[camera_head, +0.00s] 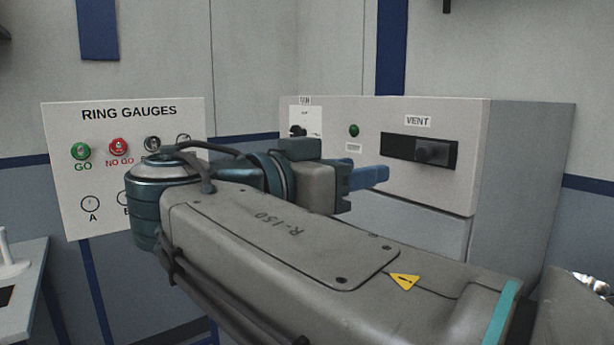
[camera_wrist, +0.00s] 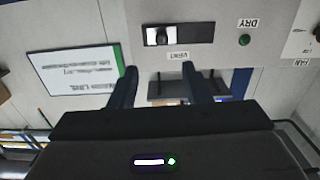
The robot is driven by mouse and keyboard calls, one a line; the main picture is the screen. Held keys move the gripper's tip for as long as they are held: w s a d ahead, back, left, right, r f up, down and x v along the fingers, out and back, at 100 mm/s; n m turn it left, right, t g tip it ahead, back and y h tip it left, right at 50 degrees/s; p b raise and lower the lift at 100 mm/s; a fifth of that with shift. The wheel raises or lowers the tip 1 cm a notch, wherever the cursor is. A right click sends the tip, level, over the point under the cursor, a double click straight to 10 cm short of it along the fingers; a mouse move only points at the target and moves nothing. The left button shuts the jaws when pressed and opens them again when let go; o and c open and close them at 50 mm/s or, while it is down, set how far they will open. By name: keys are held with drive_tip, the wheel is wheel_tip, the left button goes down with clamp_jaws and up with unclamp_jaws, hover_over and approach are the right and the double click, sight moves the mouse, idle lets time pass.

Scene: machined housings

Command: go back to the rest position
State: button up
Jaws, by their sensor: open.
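My gripper (camera_head: 378,174) is in front of the grey cabinet (camera_head: 530,150) in the head view, its blue fingers pointing right and below the VENT slot (camera_head: 405,150). In the wrist view, which is upside down, my gripper (camera_wrist: 158,78) has two dark fingers spread apart with nothing between them. The VENT slot (camera_wrist: 195,33) with its knob (camera_wrist: 160,37) shows beyond the fingertips, apart from them. In the head view the knob (camera_head: 432,153) sits toward the right end of the slot.
The cabinet front also has a green button (camera_head: 354,130) and a FAN dial (camera_head: 297,131). A RING GAUGES board (camera_head: 125,225) hangs at left behind my arm. A pale table (camera_head: 25,260) stands at the lower left. A white sign (camera_wrist: 75,75) shows in the wrist view.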

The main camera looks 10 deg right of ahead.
drive_tip(key=w+d+f+n+g+y+p, duration=0.15)
drive_tip(key=d+f+n+y, duration=0.3)
drive_tip(key=f, duration=0.55)
drive_tip(key=s+f+n+g+y+p, duration=0.2)
drive_tip(key=s+f+n+y, duration=0.1)
drive_tip(key=f, duration=0.8)
drive_tip(key=s+a+f+n+g+y+p, duration=0.1)
drive_tip(key=s+f+n+y, duration=0.3)
drive_tip(key=f+y, duration=0.4)
wheel_tip(320, 180, down, 4)
drive_tip(key=shift+s+r+g+p, duration=0.1)
drive_tip(key=shift+s+g+p, duration=0.4)
drive_tip(key=shift+g, duration=0.15)
idle(1.2)
drive_tip(key=shift+c, duration=0.8)
